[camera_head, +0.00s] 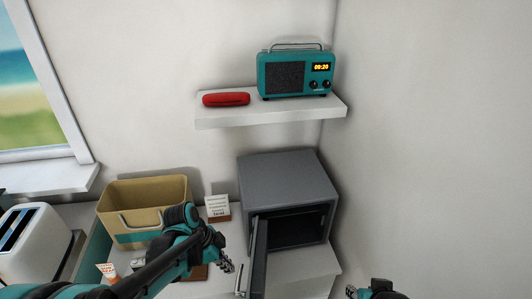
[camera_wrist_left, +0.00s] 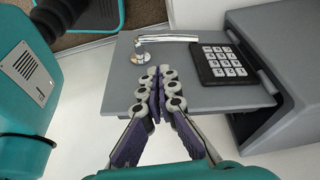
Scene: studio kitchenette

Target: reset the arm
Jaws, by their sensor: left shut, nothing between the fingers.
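My left gripper (camera_head: 229,266) is shut and empty beside the open door of a grey safe (camera_head: 287,186). In the left wrist view the gripper's fingertips (camera_wrist_left: 156,72) meet in front of the safe door (camera_wrist_left: 190,75); I cannot tell whether they touch it. The door carries a black keypad (camera_wrist_left: 220,61) and a metal handle (camera_wrist_left: 165,39). In the head view the door stands open towards me and the dark inside of the safe shows. Part of my right gripper (camera_head: 352,291) shows at the bottom edge; its jaw state is unclear.
A tan bin (camera_head: 140,193) and a small card on a stand (camera_head: 217,207) are left of the safe. A white toaster (camera_head: 32,242) stands at the far left. A wall shelf (camera_head: 270,112) above holds a teal radio (camera_head: 285,77) and a red case (camera_head: 226,99).

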